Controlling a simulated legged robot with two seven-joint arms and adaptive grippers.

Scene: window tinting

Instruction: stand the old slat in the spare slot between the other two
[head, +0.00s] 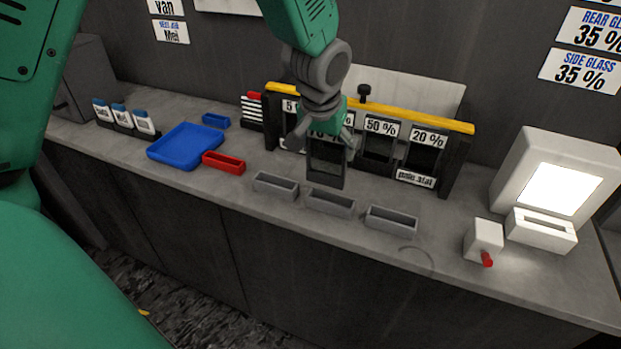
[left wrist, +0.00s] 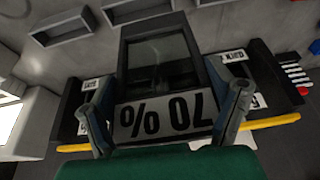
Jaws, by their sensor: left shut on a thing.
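My left gripper (head: 328,128) is shut on a dark framed slat (head: 327,165) with a white 70 % label. In the left wrist view the slat (left wrist: 160,62) sits between both fingers, its label upside down. In the head view it hangs in front of the rack (head: 452,165), above and behind the middle grey tray (head: 330,204). The rack has a yellow top bar. Slats marked 50 % (head: 380,145) and 20 % (head: 425,155) stand in its right part. The left part, with a label starting 5, is partly hidden by my gripper. My right gripper is out of view.
Two more grey trays, left (head: 275,185) and right (head: 391,219), flank the middle one near the counter's front edge. A blue tray (head: 185,146) and red tray (head: 223,162) lie left. A white lit box (head: 558,185) and small white block (head: 484,240) stand right.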

